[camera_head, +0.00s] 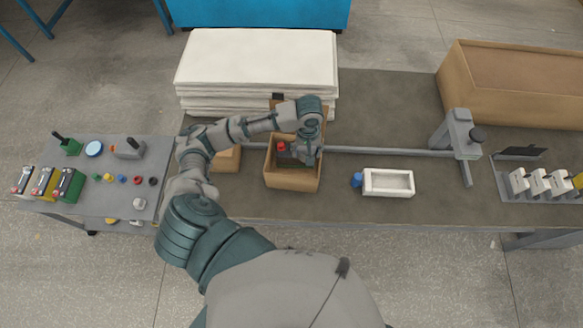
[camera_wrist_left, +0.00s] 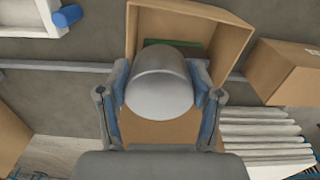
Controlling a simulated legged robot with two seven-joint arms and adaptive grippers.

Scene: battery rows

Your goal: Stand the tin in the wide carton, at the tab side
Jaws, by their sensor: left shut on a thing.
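My left gripper (camera_head: 308,153) is over the right part of an open brown carton (camera_head: 290,181). In the left wrist view the gripper (camera_wrist_left: 160,82) is shut on a smooth grey tin (camera_wrist_left: 160,88), one finger on each side. The carton (camera_wrist_left: 192,20) shows around and behind the tin. Whether the tin touches its floor I cannot tell. The head view hides most of the tin behind the gripper. A dark green thing (camera_wrist_left: 188,46) lies inside the carton, and a red piece (camera_head: 281,146) shows there. A raised flap with a black tab (camera_head: 278,97) stands at the carton's far side. My right gripper is not in view.
A smaller carton (camera_head: 228,159) stands left of the open one. A stack of white sheets (camera_head: 255,65) lies behind. A grey rail (camera_head: 390,151) runs right to a stand (camera_head: 460,135).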

